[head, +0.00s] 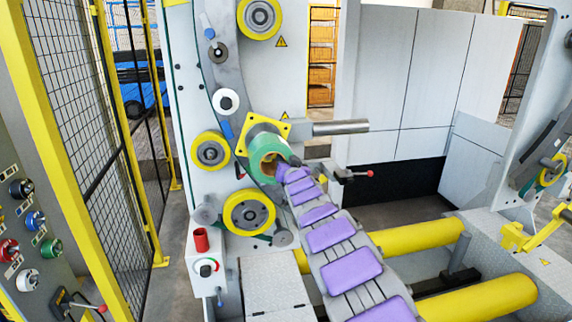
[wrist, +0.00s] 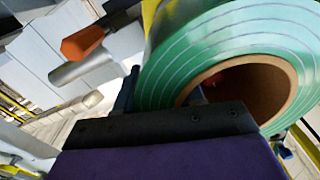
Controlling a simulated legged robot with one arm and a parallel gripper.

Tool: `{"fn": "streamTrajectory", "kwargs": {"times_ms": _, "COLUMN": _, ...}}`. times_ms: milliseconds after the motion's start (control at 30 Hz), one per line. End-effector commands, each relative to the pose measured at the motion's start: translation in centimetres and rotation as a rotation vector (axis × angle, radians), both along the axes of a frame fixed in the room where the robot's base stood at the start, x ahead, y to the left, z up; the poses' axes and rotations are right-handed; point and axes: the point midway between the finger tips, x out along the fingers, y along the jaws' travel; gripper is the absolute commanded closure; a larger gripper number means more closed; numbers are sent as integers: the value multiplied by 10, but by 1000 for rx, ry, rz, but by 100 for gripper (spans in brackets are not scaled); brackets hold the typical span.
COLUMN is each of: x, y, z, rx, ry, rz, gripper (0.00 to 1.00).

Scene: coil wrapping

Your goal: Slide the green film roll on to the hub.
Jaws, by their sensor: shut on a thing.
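The green film roll (head: 259,146) has a brown cardboard core and sits in front of a yellow square plate (head: 282,127) on the machine. In the wrist view the roll (wrist: 235,35) fills the upper right, its open core facing me. My gripper (head: 284,162) is shut on the roll's near edge. In the wrist view one finger is at the core's mouth and the other outside the roll. The hub is not clearly visible; the roll covers the plate's middle. I cannot tell whether the roll is around a hub or only in front of it.
A grey metal cylinder (head: 340,127) sticks out right of the yellow plate. A red-knobbed lever (head: 353,174) is just right of my gripper. Yellow-rimmed rollers (head: 249,212) are below and left. Yellow floor rollers (head: 420,238) lie at lower right.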

Motion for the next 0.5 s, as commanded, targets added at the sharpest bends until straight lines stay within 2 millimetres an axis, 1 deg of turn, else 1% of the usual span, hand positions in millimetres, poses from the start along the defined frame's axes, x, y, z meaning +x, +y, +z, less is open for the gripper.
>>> {"fn": "streamTrajectory", "kwargs": {"times_ms": 33, "x": 1, "y": 1, "z": 3, "rx": 4, "ry": -6, "rz": 1, "gripper": 100}}
{"fn": "streamTrajectory", "kwargs": {"times_ms": 500, "x": 9, "y": 5, "z": 5, "rx": 4, "ry": -10, "rz": 3, "gripper": 100}}
